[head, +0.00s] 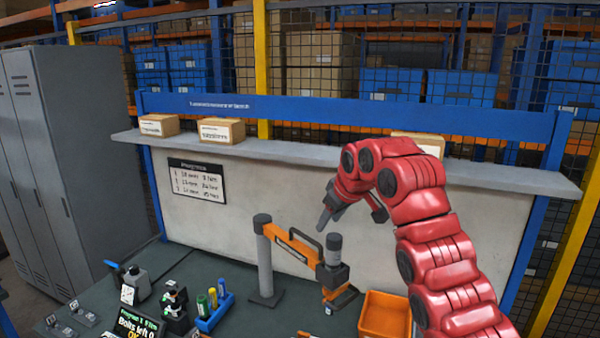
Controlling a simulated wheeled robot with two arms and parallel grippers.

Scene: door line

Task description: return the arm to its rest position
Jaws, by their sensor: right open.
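My right arm is red and segmented. It rises from the lower right, bends over at the top and points its gripper (352,218) down and to the left. The two dark fingers of this gripper are apart, with nothing seen between them. The gripper hangs above the workbench, in front of the pale back panel and above the orange tool arm (290,245). It looks clear of the tool arm, though the depth between them is hard to judge. My left gripper is not in view.
The tool arm's grey post (264,262) stands on the green bench (250,315). An orange bin (385,317) sits beside my right arm. A blue holder (215,317) and small devices stand at left. A grey shelf (280,153) with cardboard boxes runs behind.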

